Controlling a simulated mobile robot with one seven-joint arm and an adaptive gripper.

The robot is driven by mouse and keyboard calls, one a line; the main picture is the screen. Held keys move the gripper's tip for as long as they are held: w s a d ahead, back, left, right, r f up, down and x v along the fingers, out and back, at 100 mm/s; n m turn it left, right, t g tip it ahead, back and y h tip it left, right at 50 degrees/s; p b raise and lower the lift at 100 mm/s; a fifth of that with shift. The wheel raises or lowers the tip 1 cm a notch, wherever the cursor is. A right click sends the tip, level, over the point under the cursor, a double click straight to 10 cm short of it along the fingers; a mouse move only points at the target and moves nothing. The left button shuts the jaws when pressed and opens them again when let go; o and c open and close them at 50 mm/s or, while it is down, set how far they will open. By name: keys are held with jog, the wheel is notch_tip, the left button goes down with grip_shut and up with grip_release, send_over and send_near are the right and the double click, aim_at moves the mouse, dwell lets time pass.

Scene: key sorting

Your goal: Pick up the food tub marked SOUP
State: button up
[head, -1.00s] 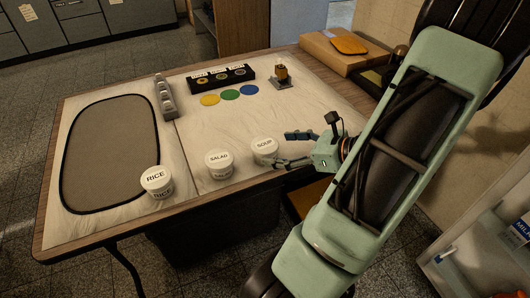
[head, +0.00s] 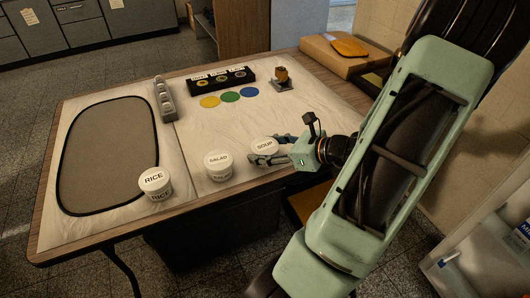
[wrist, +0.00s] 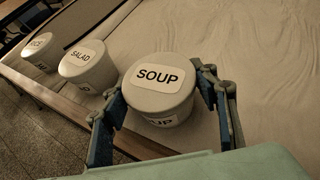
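The SOUP tub (head: 265,145) is a white round tub with a lid labelled SOUP. It stands upright on the table near its front edge. My gripper (head: 268,150) reaches it from the right with one finger on each side. In the wrist view, the SOUP tub (wrist: 158,85) sits between the fingers of my gripper (wrist: 158,82), which are spread and close to its sides. Narrow gaps seem to show beside its lower body; contact is unclear.
Coloured discs (head: 230,96) and a black holder (head: 221,79) lie behind. The table between is clear.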

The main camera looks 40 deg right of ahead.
jog(key=c, duration=0.7)
jog(key=shift+r, duration=0.15)
